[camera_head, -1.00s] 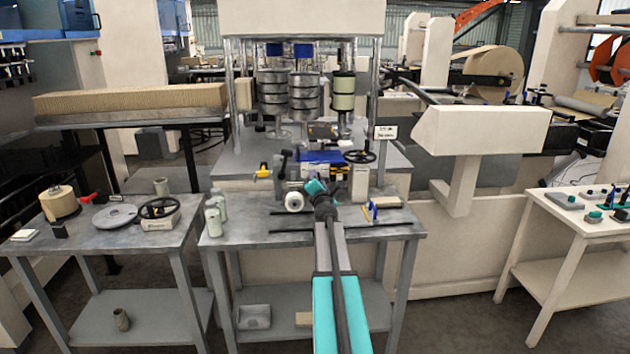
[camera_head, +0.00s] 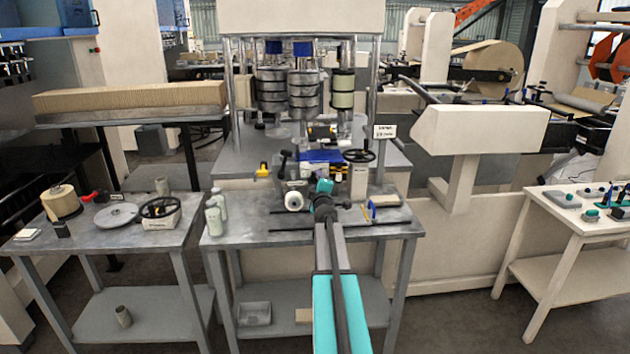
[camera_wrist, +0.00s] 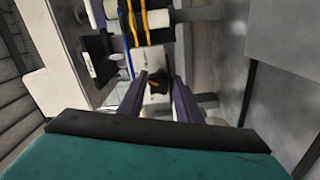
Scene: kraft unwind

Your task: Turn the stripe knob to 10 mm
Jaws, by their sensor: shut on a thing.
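A small dark knob with a yellow mark (camera_wrist: 158,84) sits between the two fingertips of my gripper (camera_wrist: 163,82) in the wrist view; I take it to be the stripe knob. My gripper is shut on it. Any scale or reading on the knob is too small to tell. In the head view my teal wrist (camera_head: 325,186) is at the machine's front, above the grey table, and my arm hides the fingers and the knob.
A white roller (camera_head: 294,201) is just left of my wrist, and a black handwheel (camera_head: 359,156) is behind it to the right. Pale bottles (camera_head: 213,218) stand at the table's left. A small sign (camera_head: 385,132) hangs on the right post.

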